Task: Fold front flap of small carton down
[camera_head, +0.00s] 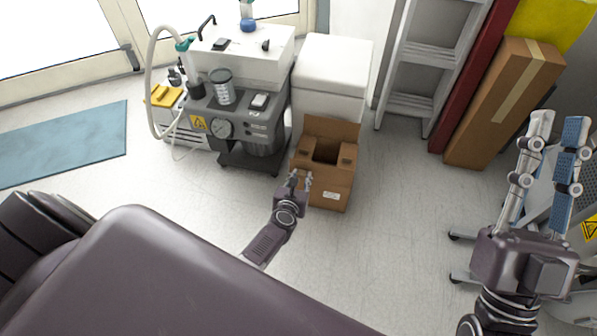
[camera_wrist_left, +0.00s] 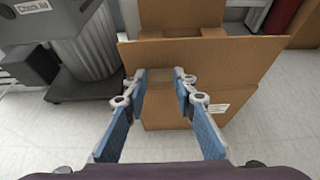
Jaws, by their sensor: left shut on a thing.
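The small brown carton (camera_head: 325,193) stands on the floor in front of a white bin in the head view. Its back flap (camera_head: 332,129) stands up, and a dark opening shows in its top. A white label is on its front. In the left wrist view the carton's broad cardboard panel (camera_wrist_left: 235,65) fills the middle. My left gripper (camera_head: 301,178) is at the carton's front left; its fingertips (camera_wrist_left: 160,76) are at the cardboard, shut on what looks like the front flap. The exact grip is hard to see. My right gripper (camera_head: 557,122) is open and empty, far right of the carton.
A grey dental compressor (camera_head: 240,115) stands left of the carton, and the white bin (camera_head: 335,75) is behind it. A ladder (camera_head: 425,65) and a tall brown box (camera_head: 505,100) lean at the back right. Floor between carton and right gripper is clear.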

